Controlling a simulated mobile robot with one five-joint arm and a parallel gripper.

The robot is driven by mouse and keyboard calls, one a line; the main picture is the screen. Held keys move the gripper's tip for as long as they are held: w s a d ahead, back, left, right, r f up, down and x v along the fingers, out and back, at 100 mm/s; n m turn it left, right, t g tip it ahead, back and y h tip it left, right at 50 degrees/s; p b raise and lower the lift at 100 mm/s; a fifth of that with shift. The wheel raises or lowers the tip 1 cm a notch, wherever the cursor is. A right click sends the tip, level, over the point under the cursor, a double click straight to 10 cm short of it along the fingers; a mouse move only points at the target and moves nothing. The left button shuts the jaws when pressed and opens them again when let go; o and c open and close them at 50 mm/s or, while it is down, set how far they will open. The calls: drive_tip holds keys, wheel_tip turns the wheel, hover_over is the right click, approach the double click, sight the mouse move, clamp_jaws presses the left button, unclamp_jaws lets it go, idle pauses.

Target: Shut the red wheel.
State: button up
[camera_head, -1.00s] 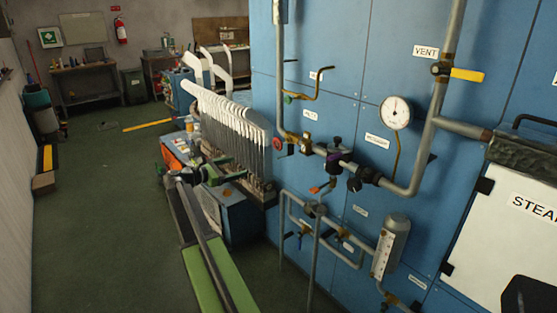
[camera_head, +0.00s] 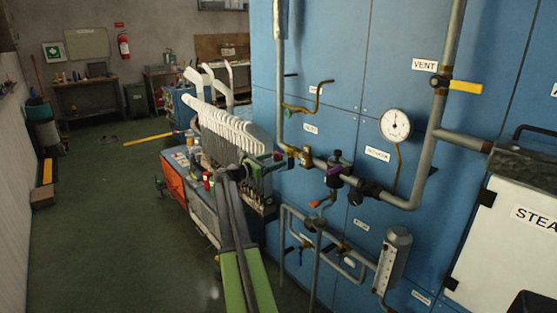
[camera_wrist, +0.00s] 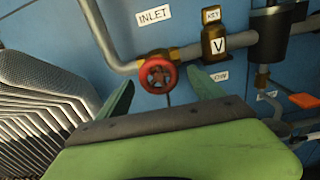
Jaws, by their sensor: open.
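The red wheel (camera_wrist: 158,75) is a small round handwheel on the grey pipe, under the INLET label (camera_wrist: 154,14) in the wrist view. It shows between my gripper's two green fingers, a little beyond their tips. My gripper (camera_head: 266,163) is open, with nothing between its fingers. In the head view it is in front of the left end of the pipe run, and it hides most or all of the wheel there. I cannot tell the exact gap between fingers and wheel.
A rack of white sock boards (camera_head: 225,125) stands close on the left. A pressure gauge (camera_head: 395,125) and a yellow vent lever (camera_head: 466,87) are further right. Open floor lies left.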

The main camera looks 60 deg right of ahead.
sight(277, 159)
drive_tip(key=shift+x, duration=1.35)
drive_tip(key=shift+a, duration=0.1)
drive_tip(key=shift+c, duration=0.3)
drive_tip(key=c, duration=1.2)
drive_tip(key=shift+s+d, duration=0.1)
drive_tip(key=shift+d, duration=0.25)
drive_tip(key=shift+c, duration=0.7)
drive_tip(key=shift+a, duration=0.25)
